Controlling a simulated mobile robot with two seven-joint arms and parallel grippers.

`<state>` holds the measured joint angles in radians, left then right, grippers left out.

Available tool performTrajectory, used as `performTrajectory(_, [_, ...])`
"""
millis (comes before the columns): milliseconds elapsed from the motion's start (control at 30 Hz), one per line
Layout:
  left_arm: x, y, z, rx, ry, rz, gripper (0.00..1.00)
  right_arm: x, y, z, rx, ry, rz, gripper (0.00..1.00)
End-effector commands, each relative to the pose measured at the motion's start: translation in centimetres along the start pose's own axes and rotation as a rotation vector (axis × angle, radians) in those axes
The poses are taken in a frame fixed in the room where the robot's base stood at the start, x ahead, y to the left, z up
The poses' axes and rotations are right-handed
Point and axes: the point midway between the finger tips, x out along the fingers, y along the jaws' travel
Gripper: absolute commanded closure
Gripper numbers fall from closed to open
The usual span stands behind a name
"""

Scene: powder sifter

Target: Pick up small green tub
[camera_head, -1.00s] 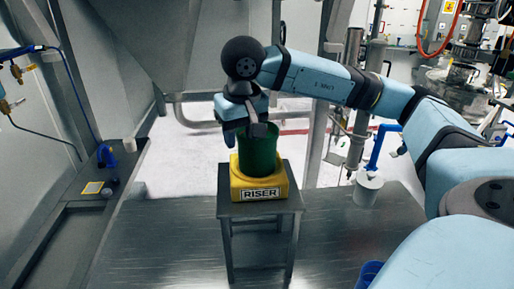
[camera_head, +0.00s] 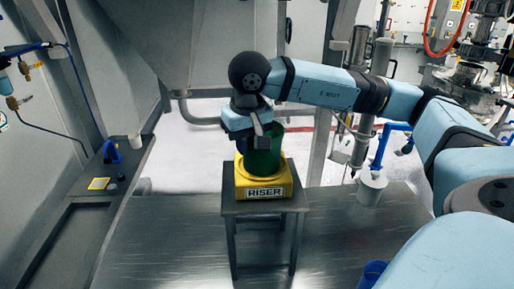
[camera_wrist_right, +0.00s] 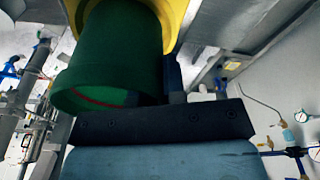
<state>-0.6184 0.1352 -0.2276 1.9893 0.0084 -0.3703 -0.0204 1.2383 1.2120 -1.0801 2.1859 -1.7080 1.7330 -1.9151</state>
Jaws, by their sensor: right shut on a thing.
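The green tub (camera_head: 264,160) stands upright on the yellow block marked RISER (camera_head: 264,183). My right gripper (camera_head: 252,143) comes down over the tub's near left rim and is shut on its wall. In the right wrist view the green tub (camera_wrist_right: 118,55) fills the upper left, with its open mouth towards the camera. A dark finger of the gripper (camera_wrist_right: 170,80) lies along its side there. The tub's base meets the yellow block, and I see no clear gap. My left gripper is not in view.
The riser block sits on a small metal stand (camera_head: 263,207) on a metal floor. A white container (camera_head: 371,188) stands to the right. A ledge with a small white cup (camera_head: 135,141) and a blue item (camera_head: 112,152) runs along the left. A steel post (camera_head: 325,130) rises behind.

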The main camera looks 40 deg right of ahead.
Motion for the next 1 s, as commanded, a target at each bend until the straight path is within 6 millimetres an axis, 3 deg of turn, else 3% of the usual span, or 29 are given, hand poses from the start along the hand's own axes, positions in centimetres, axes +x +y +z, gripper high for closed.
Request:
performTrajectory(233, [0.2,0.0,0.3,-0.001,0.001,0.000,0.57,-0.7,-0.1,-0.1,0.000,0.001,-0.002,1.00])
performTrajectory(467, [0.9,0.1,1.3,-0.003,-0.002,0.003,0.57,-3.4,-0.2,-0.3,-0.003,0.002,-0.002,1.00])
performTrajectory(1000, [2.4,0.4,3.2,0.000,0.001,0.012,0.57,-5.1,-5.2,11.6,-0.009,0.002,-0.003,1.00])
